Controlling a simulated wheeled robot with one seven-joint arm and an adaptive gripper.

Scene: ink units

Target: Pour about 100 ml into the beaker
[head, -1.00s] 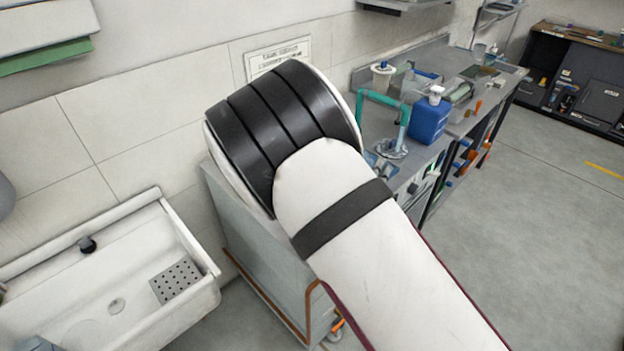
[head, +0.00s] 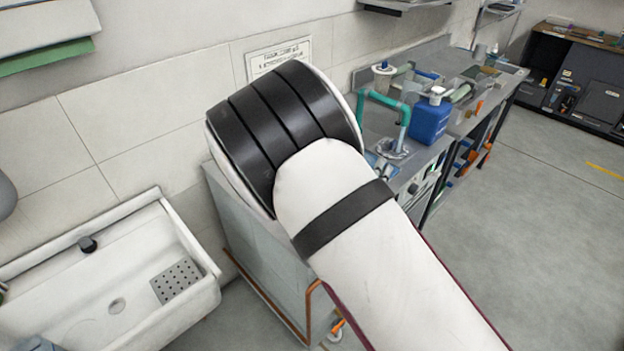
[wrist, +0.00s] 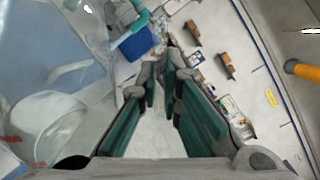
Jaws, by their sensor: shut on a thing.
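My gripper (wrist: 163,80), with teal finger pads, shows in the wrist view. It is shut on what looks like a clear vessel (wrist: 55,85), which fills the left side of that view, very close to the camera. The vessel is see-through with small red marks low on its wall. The exact grip point and any liquid level in it are hard to tell. In the head view my own arm covers the middle and hides the gripper and the vessel. I cannot pick out the beaker for certain in either view.
A grey counter (head: 440,55) runs along the wall, with a blue canister (head: 430,120) and a teal pipe (head: 384,102) on it. The canister also shows in the wrist view (wrist: 135,43). A white sink (head: 200,290) is at lower left. The floor at right is clear.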

